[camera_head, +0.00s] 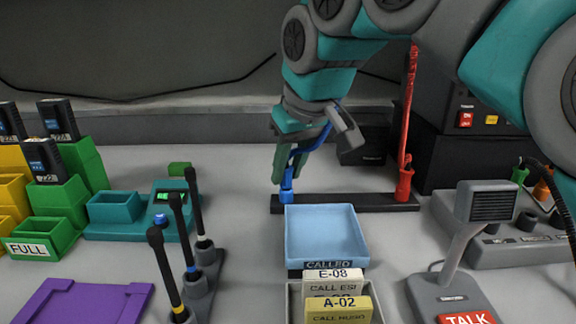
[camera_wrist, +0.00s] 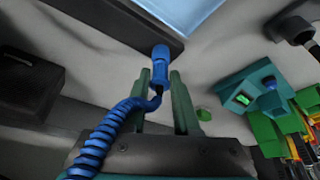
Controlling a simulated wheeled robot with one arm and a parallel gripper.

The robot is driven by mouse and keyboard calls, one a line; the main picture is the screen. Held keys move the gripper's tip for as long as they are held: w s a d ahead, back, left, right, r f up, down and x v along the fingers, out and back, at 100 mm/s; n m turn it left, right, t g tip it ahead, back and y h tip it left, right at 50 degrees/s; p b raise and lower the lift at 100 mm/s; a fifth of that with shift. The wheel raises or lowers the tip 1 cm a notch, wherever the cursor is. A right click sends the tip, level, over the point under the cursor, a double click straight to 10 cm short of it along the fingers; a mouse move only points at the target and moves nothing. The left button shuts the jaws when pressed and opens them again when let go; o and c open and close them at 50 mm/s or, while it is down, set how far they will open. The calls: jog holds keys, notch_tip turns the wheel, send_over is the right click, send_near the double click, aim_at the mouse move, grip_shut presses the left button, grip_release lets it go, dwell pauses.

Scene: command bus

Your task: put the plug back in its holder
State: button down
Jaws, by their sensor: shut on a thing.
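The blue plug (camera_head: 287,190) is upright at the left end of the black holder bar (camera_head: 345,203), with its blue cord rising behind my gripper. My gripper (camera_head: 283,176) is shut on it, with green fingers pointing down. In the wrist view, the blue plug (camera_wrist: 160,68) stands between the fingers of my gripper (camera_wrist: 160,84), its end at the dark holder bar (camera_wrist: 115,22). I cannot tell whether the plug is seated in the bar or just above it. The coiled blue cord runs down left.
A red plug (camera_head: 404,180) with a red cord stands in the bar's right end. A light blue tray (camera_head: 325,233) lies just in front of the bar.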

jog(key=shift+f, duration=0.35)
dwell(0.8)
jog(key=c, duration=0.6)
grip_release()
jog(key=shift+o, duration=0.2)
jog(key=shift+r+p, duration=1.65)
jog(key=shift+r, duration=2.4)
jog(key=shift+s, duration=0.15)
